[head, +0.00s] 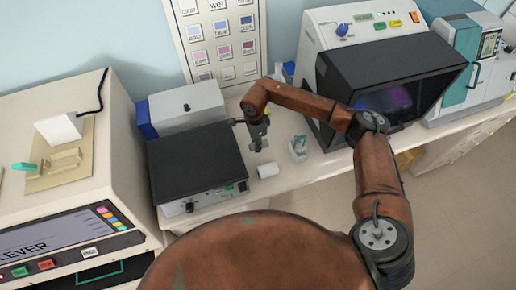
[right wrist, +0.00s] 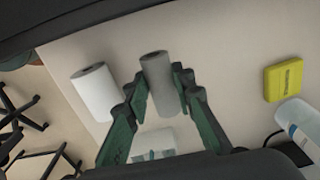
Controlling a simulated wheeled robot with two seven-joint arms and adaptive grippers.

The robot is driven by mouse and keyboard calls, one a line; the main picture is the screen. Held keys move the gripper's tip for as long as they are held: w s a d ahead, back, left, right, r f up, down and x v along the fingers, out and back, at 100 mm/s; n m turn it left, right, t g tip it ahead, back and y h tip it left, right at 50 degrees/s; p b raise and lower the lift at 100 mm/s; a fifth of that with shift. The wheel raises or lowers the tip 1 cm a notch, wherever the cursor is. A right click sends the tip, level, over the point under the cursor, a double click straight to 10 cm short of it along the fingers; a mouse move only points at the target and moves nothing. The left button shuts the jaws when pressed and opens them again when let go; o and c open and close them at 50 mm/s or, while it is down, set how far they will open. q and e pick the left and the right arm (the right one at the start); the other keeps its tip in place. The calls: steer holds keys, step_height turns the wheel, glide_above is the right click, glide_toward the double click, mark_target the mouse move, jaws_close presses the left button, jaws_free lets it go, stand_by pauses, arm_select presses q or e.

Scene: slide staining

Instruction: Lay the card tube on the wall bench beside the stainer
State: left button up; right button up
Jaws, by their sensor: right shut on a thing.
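The card tube (right wrist: 161,84) is a plain grey-brown cylinder between the fingers of my right gripper (right wrist: 158,92) in the right wrist view. The gripper is shut on it. In the head view my right gripper (head: 258,136) is over the wall bench (head: 287,182), just right of a black-topped unit. The tube is small and hard to make out there; whether it touches the bench I cannot tell. Several machines stand on the bench, and I cannot tell for sure which is the stainer. My left gripper is not in view.
A white roll (right wrist: 95,92) lies left of the held tube; it shows on the bench (head: 267,170) too. The black-topped unit (head: 196,160) is at left, a black-hooded machine (head: 390,75) at right. A small clear container (head: 298,146) stands between. A yellow box (right wrist: 283,80) is at right.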

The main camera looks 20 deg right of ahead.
step_height(320, 180, down, 4)
steer(key=shift+a+f+p, duration=0.1)
steer(key=shift+p, duration=0.2)
steer(key=shift+f, duration=0.45)
steer(key=o, duration=0.9)
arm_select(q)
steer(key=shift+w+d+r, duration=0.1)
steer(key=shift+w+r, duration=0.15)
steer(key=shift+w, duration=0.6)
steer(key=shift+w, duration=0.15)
arm_select(e)
steer(key=shift+r, duration=0.1)
steer(key=shift+r, duration=0.15)
arm_select(q)
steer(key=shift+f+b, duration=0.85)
steer(key=shift+b, duration=0.2)
arm_select(e)
step_height(320, 180, up, 12)
steer(key=shift+s+a+f, duration=0.1)
steer(key=shift+s, duration=0.05)
